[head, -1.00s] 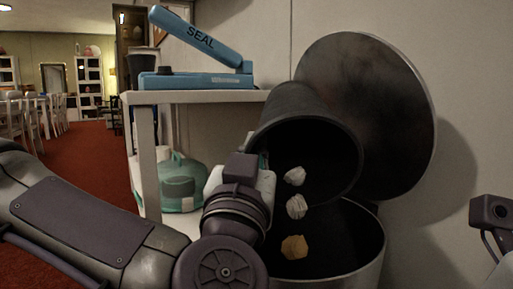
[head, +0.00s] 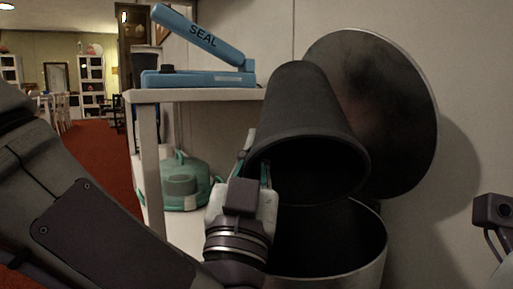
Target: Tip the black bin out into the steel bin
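The black bin (head: 318,100) is tipped steeply mouth-down over the steel bin (head: 335,273). Its dark inside shows no contents. My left gripper (head: 256,172) is at the left side of the black bin's rim and appears shut on it; the fingertips are partly hidden. The steel bin stands on the floor with its round lid (head: 395,110) raised against the wall. Its inside is dark, and I cannot see what lies in it. Part of my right arm shows at the right edge, but its gripper fingers are not clearly visible.
A white shelf unit (head: 148,150) stands left of the bins. A wall stands close behind. Red carpet (head: 97,170) is open at left.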

